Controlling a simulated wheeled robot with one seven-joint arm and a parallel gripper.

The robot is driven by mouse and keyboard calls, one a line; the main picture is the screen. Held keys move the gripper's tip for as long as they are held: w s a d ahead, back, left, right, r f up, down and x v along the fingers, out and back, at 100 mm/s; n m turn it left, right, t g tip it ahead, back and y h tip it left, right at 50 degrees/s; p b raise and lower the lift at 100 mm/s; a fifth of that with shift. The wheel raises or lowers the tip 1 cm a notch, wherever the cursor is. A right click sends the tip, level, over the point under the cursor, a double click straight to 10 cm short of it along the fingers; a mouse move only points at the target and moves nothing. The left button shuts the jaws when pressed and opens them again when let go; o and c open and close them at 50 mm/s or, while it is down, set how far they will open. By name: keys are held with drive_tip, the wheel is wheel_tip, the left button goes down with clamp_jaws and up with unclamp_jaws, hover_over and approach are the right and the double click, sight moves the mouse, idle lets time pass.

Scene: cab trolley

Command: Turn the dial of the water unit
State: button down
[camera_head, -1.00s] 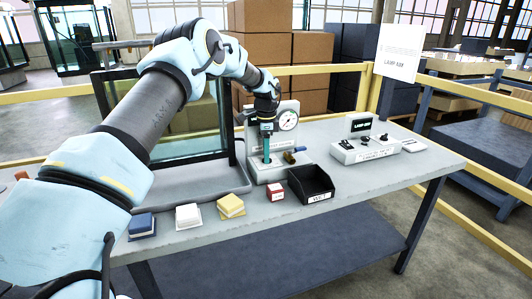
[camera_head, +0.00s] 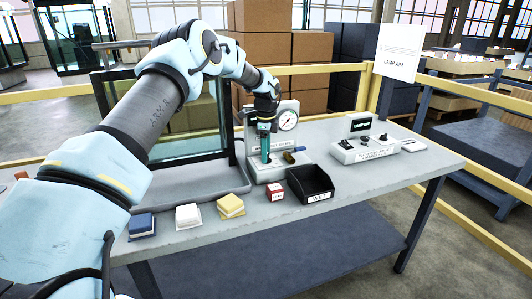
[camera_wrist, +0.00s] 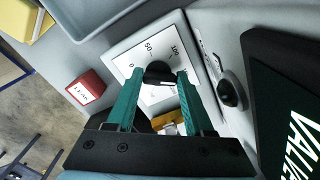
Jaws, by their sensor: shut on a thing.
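The water unit (camera_head: 272,173) stands on the bench, a pale base with an upright back panel and a round gauge (camera_head: 288,120). My gripper (camera_head: 266,160) points straight down over the left part of its base. In the wrist view, my gripper's teal fingers (camera_wrist: 159,76) are shut on the black dial (camera_wrist: 158,70), one on each side. The dial sits on a white plate with a printed scale showing 0, 50 and 100. In the head view the fingers mostly hide the dial. A brass valve (camera_head: 289,158) sits beside it on the base.
A black bin (camera_head: 311,185) and a red box (camera_head: 275,192) stand in front of the unit. Yellow, white and blue blocks lie along the front edge. A glass-walled tank with a grey tray (camera_head: 195,188) is at left. A switch unit (camera_head: 364,150) stands at right, with clear bench in front.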

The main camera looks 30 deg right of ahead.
drive_tip(key=shift+c, duration=1.4)
unclamp_jaws()
wheel_tip(320, 180, up, 11)
drive_tip(key=b, duration=0.2)
